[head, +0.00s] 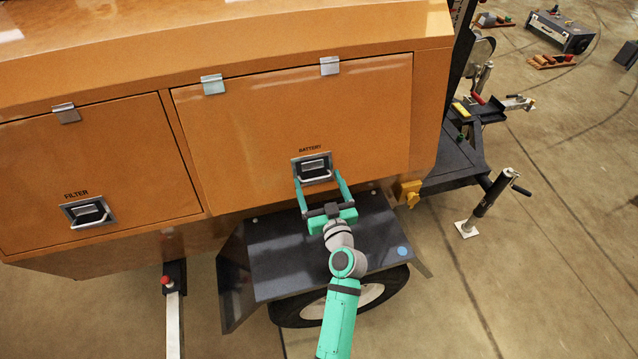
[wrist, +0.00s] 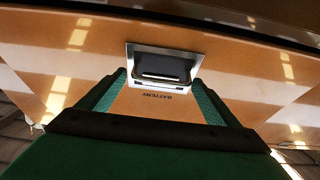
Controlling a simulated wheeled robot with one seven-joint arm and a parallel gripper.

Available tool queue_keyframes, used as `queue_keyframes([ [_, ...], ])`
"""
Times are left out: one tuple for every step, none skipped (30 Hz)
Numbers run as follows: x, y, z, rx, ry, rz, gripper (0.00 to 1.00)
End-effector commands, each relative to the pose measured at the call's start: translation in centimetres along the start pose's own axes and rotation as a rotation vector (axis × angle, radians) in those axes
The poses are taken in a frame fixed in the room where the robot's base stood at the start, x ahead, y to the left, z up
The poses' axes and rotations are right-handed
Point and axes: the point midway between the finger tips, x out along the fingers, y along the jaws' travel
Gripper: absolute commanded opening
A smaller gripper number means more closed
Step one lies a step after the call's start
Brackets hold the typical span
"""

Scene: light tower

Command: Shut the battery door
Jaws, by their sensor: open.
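The battery door (head: 290,125) is a large orange panel marked BATTERY, hinged along its top edge by two metal hinges. In the head view it looks flush, or nearly flush, with the orange body; I cannot tell whether it is latched. Its metal latch with a dark handle (head: 312,168) sits low on the door. My green gripper (head: 322,180) is at the latch, with its open fingers on either side of it. In the wrist view the latch (wrist: 162,68) shows between and just beyond the fingers. I cannot tell whether they touch the door.
The filter door (head: 90,175) is to the left, with its own latch. A dark fender (head: 290,260) over a wheel lies below my gripper. A yellow part (head: 408,193) and a jack stand (head: 490,205) are to the right.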

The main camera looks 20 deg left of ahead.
Motion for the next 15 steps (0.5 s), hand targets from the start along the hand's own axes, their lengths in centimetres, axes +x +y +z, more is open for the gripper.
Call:
queue_keyframes([
  [0.0, 0.0, 0.0, 0.000, 0.000, 0.000, 0.85],
  [0.0, 0.0, 0.0, 0.000, 0.000, 0.000, 0.82],
  [0.0, 0.0, 0.0, 0.000, 0.000, 0.000, 0.73],
  [0.0, 0.0, 0.0, 0.000, 0.000, 0.000, 0.65],
  [0.0, 0.0, 0.0, 0.000, 0.000, 0.001, 0.58],
  [0.0, 0.1, 0.0, 0.000, 0.000, 0.001, 0.49],
  [0.0, 0.1, 0.0, 0.000, 0.001, 0.001, 0.42],
  [0.0, 0.1, 0.0, 0.000, 0.001, 0.002, 0.37],
  [0.0, 0.1, 0.0, 0.000, 0.001, 0.002, 0.37],
  [0.1, 0.1, 0.1, 0.000, 0.001, 0.002, 0.37],
  [0.3, 0.1, 0.2, 0.001, 0.000, 0.002, 0.37],
  [0.8, 0.1, 0.4, 0.002, 0.000, 0.002, 0.37],
  [1.2, 0.2, 0.6, 0.002, 0.001, 0.002, 0.37],
  [1.6, 0.2, 0.8, 0.001, 0.001, 0.003, 0.37],
  [2.0, 0.2, 1.0, 0.000, 0.001, 0.004, 0.37],
])
